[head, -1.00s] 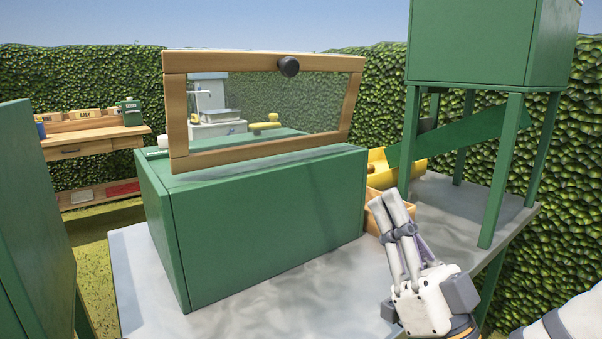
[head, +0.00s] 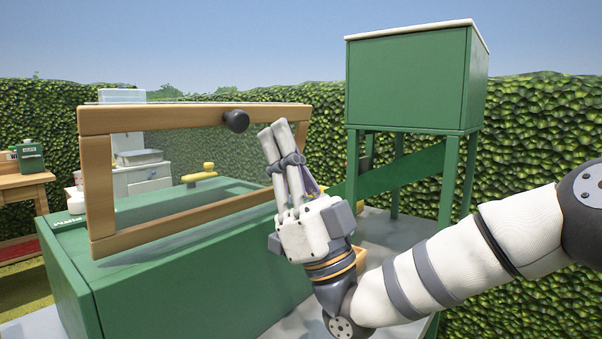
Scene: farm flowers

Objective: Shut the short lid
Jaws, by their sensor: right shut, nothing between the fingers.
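The short lid is a wood-framed glass panel (head: 95,180) with a black round knob (head: 236,121) on its top edge. It stands raised, tilted open, on the green box (head: 190,285). My right gripper (head: 274,130) is shut and empty, fingers pointing up, just right of the knob and in front of the lid's right end in the head view. A gap shows between the fingertips and the knob; contact is not visible. The lid's right lower corner is partly hidden by the gripper. My left gripper is not in view.
A tall green cabinet on legs (head: 408,85) stands at the right behind my arm, with a green chute below it. A wooden tray (head: 361,258) sits on the grey tabletop (head: 400,228). A hedge closes the back. A wooden bench (head: 25,181) is at far left.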

